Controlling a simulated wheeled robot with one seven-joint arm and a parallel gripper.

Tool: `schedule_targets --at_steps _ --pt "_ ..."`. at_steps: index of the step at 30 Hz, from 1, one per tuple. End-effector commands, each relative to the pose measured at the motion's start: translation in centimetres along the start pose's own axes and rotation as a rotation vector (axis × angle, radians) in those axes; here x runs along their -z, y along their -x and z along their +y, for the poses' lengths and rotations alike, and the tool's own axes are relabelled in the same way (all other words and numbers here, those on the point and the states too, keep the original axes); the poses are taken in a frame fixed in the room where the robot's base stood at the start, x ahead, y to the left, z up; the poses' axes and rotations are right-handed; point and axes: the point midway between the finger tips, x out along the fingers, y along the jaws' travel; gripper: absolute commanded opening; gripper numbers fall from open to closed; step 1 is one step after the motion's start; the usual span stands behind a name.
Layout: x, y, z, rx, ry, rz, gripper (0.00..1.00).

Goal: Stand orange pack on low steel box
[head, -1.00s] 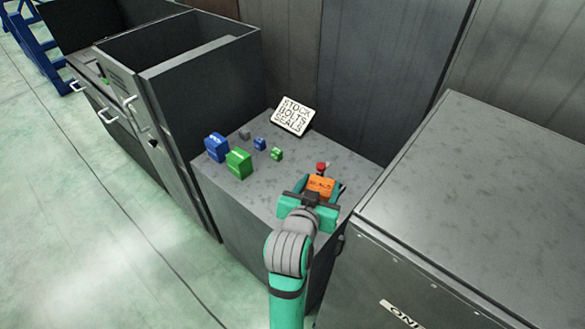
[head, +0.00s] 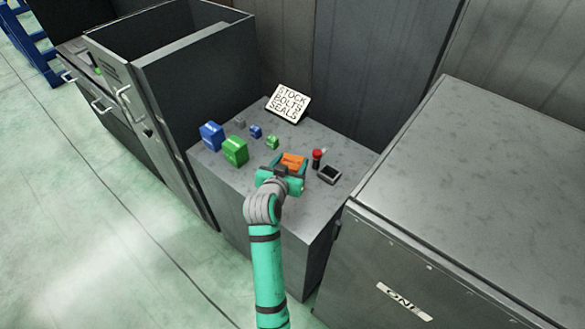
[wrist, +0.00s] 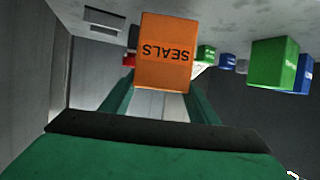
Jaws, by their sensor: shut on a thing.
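The orange pack (head: 293,161), marked SEALS, is in my gripper (head: 283,172) over the top of the low grey steel box (head: 285,205). In the wrist view the orange pack (wrist: 165,50) sits between the two green fingers of my gripper (wrist: 162,92), with its lettering upside down in the picture. My gripper is shut on it. The gripper hides the pack's lower part in the head view, so I cannot tell whether the pack touches the box top.
A green pack (head: 235,150), a blue pack (head: 211,136) and several small blocks stand left of my gripper. A sign (head: 288,103) stands behind. A red-topped item (head: 317,156) and a dark tray (head: 329,174) are to the right. A taller steel cabinet (head: 460,170) flanks the right.

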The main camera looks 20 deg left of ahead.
Motion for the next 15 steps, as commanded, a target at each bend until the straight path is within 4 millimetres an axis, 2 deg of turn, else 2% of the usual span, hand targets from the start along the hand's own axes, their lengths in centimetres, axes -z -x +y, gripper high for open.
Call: schedule_targets --at_steps 1,5,15 --pt "-0.9 -0.3 0.0 -0.001 0.003 -0.004 0.25" --pt "-2.2 -0.8 0.1 -0.002 0.001 -0.002 0.25" --pt "-2.6 -0.8 -0.6 0.008 0.005 -0.001 0.25"
